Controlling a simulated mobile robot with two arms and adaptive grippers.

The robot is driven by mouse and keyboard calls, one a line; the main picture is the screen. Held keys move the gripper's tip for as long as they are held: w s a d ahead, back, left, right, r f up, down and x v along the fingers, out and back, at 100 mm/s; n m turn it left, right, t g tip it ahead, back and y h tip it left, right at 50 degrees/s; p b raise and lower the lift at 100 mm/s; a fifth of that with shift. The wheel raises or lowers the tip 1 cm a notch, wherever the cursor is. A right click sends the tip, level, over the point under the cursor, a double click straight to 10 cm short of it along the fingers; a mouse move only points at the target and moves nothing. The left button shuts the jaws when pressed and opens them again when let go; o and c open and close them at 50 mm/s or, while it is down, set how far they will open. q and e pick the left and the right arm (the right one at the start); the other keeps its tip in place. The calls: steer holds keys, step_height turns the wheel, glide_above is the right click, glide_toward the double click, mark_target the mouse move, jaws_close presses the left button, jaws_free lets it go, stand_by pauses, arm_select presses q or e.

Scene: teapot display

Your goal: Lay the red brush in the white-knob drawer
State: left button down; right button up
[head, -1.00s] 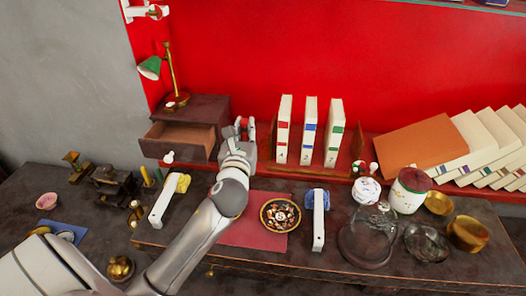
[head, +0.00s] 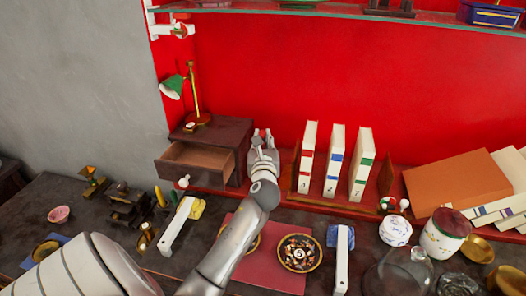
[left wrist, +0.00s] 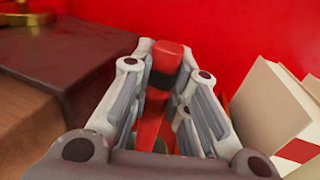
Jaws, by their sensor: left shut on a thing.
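My left gripper (head: 262,136) is shut on the red brush, up against the red wall, just right of the small dark cabinet. In the left wrist view the red brush (left wrist: 165,58), with a dark band, stands between the fingers (left wrist: 165,70); its lower part is partly hidden. The drawer (head: 197,158) in the cabinet is pulled out, its inside looks empty, and its white knob (head: 184,182) faces front. The gripper is beside the cabinet, not over the drawer. My right gripper is not in view.
Numbered white books (head: 333,162) stand close to the gripper's right. A glass shelf (head: 350,13) runs above. A white-handled tool (head: 174,226) lies in front of the drawer, and a patterned bowl (head: 300,252) stands on the red mat.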

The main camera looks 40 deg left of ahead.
arm_select(q)
step_height(320, 180, down, 3)
steer(key=shift+r, duration=0.1)
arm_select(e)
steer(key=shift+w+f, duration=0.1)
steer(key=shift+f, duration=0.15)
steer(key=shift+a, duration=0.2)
arm_select(q)
steer(key=c, duration=1.4)
jaws_free()
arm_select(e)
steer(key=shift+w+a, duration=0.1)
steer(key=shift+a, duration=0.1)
